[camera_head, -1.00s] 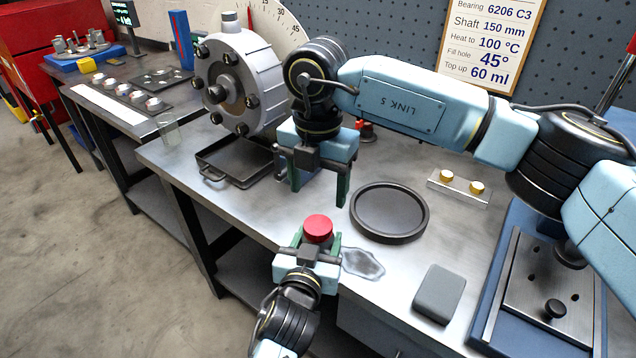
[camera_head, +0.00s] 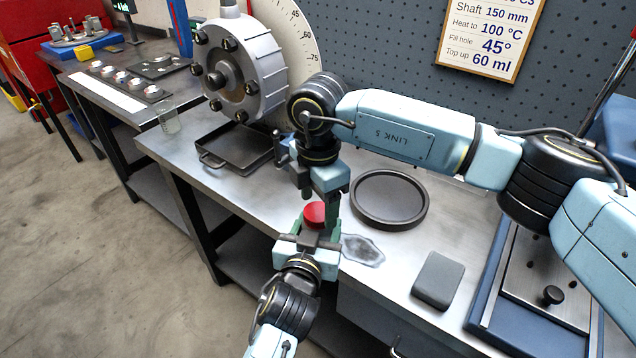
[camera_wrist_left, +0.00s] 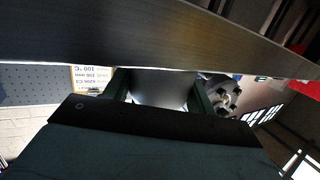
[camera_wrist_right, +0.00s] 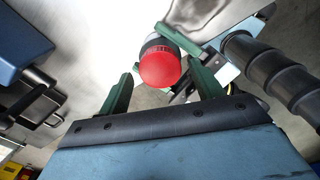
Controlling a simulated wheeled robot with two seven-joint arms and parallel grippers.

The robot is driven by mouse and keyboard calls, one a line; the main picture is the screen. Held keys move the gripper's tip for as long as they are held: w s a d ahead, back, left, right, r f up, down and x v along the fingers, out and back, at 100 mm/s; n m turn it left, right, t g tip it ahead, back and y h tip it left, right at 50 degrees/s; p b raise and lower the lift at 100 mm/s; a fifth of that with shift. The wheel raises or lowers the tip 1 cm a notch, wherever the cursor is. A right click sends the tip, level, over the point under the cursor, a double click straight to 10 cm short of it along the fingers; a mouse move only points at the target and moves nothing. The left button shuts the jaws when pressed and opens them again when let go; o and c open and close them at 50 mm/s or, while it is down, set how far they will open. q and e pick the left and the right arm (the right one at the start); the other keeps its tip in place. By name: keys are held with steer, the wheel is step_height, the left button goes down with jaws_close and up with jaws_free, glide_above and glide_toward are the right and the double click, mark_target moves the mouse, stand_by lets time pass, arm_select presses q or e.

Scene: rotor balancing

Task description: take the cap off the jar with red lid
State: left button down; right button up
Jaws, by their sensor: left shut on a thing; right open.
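The jar's red lid (camera_head: 314,213) shows in the head view just above my left gripper (camera_head: 311,238), near the bench's front edge. My left gripper is shut on the jar, whose grey body (camera_wrist_left: 160,88) shows between the fingers in the left wrist view; the fingers hide most of it in the head view. My right gripper (camera_head: 325,203) is open close to the lid. In the right wrist view, the round red lid (camera_wrist_right: 160,70) appears between the open fingertips, with gaps on both sides. I cannot tell the remaining height between fingertips and lid.
A round black tray (camera_head: 423,205) lies right of the grippers. A shiny puddle-like patch (camera_head: 362,250) and a grey block (camera_head: 438,280) are on the bench. A black rectangular pan (camera_head: 226,157) and the bolted rotor housing (camera_head: 262,75) stand behind left.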

steer(key=shift+f, duration=0.6)
